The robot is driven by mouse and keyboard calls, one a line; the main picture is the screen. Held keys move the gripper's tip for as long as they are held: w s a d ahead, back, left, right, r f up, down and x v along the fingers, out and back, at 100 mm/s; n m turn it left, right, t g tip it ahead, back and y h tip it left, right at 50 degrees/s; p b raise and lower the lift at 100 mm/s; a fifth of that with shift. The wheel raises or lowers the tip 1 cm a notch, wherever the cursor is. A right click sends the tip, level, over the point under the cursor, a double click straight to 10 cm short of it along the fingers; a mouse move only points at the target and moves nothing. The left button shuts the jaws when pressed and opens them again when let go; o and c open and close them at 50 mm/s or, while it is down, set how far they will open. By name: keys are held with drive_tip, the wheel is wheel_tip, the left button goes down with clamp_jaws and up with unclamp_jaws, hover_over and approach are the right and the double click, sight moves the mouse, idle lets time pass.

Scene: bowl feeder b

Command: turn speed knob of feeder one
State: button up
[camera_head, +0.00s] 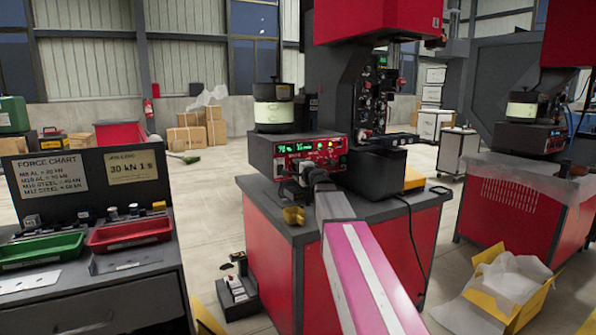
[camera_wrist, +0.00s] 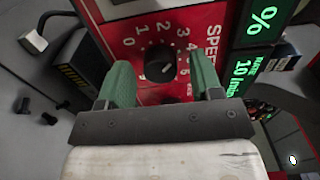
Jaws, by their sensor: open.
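The speed knob (camera_wrist: 160,65) is a round black knob on a red panel, with a number dial from 0 upward and the word SPEED beside it in the wrist view. My gripper (camera_wrist: 165,80) is open, its two green fingers on either side of the knob, apart from it as far as I can tell. In the head view the feeder control box (camera_head: 300,152) with green displays stands on the red machine's bench, under the bowl (camera_head: 274,112). My gripper (camera_head: 318,178) is in front of this box's panel and hides part of it, including the knob.
A yellow part (camera_head: 293,215) sits at the bench's front left edge. A dark bin (camera_head: 375,172) stands right of the box. A side bench with a green tray (camera_head: 40,250) and a red tray (camera_head: 130,233) is at left. A second feeder (camera_head: 527,135) stands at right.

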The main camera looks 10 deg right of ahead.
drive_tip(key=c, duration=0.9)
drive_tip(key=shift+c, duration=0.2)
drive_tip(key=shift+m, duration=2.8)
drive_tip(key=o, duration=0.9)
drive_tip(key=shift+o, duration=0.2)
drive_tip(key=shift+s, duration=0.2)
